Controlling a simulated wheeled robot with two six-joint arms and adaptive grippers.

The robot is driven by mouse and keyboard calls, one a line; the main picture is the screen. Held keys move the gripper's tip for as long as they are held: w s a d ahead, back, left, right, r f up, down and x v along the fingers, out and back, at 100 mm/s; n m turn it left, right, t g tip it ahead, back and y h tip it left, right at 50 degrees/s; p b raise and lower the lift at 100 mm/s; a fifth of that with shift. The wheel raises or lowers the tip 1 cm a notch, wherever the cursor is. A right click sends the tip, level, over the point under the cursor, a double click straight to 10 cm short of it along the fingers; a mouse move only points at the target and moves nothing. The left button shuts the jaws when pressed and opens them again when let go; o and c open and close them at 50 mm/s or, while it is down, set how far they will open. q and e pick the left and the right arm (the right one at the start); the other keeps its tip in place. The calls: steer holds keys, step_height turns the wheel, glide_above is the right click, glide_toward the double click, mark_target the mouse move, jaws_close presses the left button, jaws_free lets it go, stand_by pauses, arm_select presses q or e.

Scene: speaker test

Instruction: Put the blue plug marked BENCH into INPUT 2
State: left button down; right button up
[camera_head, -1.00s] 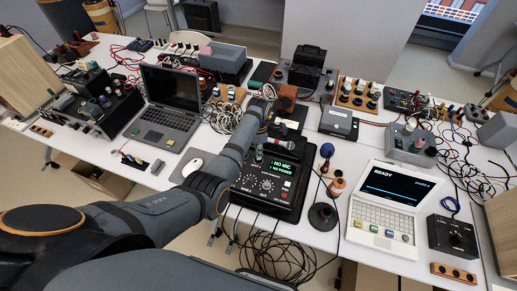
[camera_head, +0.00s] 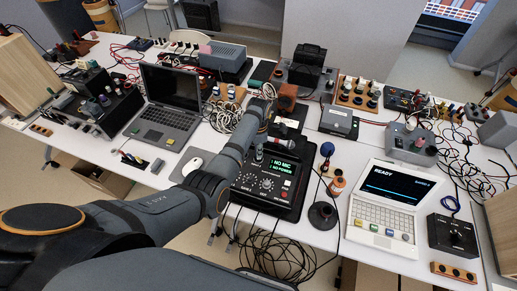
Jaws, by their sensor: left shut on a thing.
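My left arm reaches in from the lower left over the console. Its gripper (camera_head: 265,144) is small and mostly hidden by the arm, at the console's far edge. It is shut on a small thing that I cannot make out. The black console (camera_head: 268,186) has knobs and a screen reading NO MIC and NO POWER. I cannot read the BENCH mark on any plug or find the label INPUT 2. A blue round-topped thing (camera_head: 326,149) stands right of the console; I cannot tell if it is a plug. My right gripper is not in view.
An open dark laptop (camera_head: 171,87) and a white mouse (camera_head: 193,166) are left of the console. Loose cables hang below the front edge.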

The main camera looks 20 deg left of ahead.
arm_select(q)
steer(key=c, duration=1.2)
jaws_free()
steer(key=shift+o, duration=0.5)
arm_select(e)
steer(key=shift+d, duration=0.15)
arm_select(q)
steer(key=shift+r, duration=0.1)
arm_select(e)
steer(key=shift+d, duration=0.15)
arm_select(q)
step_height(320, 180, up, 12)
